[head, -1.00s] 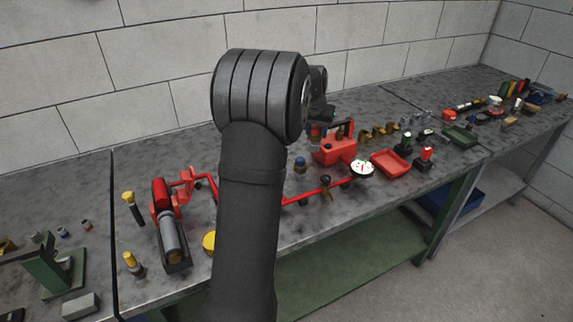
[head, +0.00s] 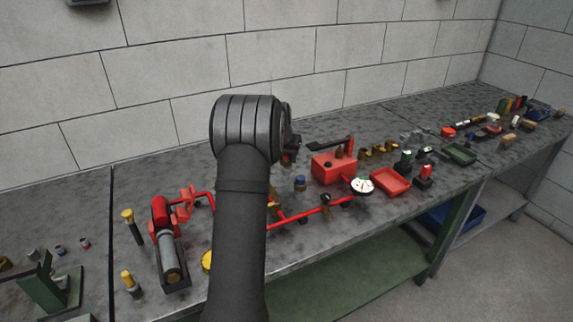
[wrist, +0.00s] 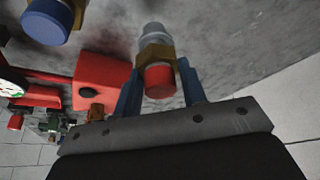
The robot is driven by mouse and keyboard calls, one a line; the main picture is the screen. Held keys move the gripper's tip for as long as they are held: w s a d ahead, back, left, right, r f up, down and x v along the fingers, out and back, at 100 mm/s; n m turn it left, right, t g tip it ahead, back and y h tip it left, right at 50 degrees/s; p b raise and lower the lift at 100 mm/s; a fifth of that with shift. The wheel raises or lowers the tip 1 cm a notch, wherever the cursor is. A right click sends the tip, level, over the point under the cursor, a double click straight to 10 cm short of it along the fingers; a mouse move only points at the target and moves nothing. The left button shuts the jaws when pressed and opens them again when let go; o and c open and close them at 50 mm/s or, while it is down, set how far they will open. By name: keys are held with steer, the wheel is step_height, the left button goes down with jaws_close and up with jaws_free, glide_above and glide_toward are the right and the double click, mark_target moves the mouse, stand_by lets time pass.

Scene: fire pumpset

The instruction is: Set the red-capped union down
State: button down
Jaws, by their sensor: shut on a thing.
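The red-capped union (wrist: 157,78) shows in the wrist view between the two blue fingers of my gripper (wrist: 158,72). It has a red cap towards me, a brass hex collar and a pale grey end pointing to the grey bench top. My gripper is shut on it. I cannot tell whether the grey end touches the bench. In the head view my arm hides most of the gripper; a small red and dark bit of the union (head: 287,158) shows just right of the wrist, above the back of the bench.
A blue-capped fitting (head: 300,184) stands close by; it also shows in the wrist view (wrist: 52,14). The red pump box (head: 333,168), a white gauge (head: 362,186) and a red tray (head: 391,181) are to the right. Red piping runs in front. Bare bench lies behind, near the wall.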

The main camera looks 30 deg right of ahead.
mark_target(286, 160)
steer(key=shift+f, duration=1.55)
steer(key=shift+f, duration=0.15)
steer(key=c, duration=0.9)
jaws_free()
steer(key=v, duration=1.2)
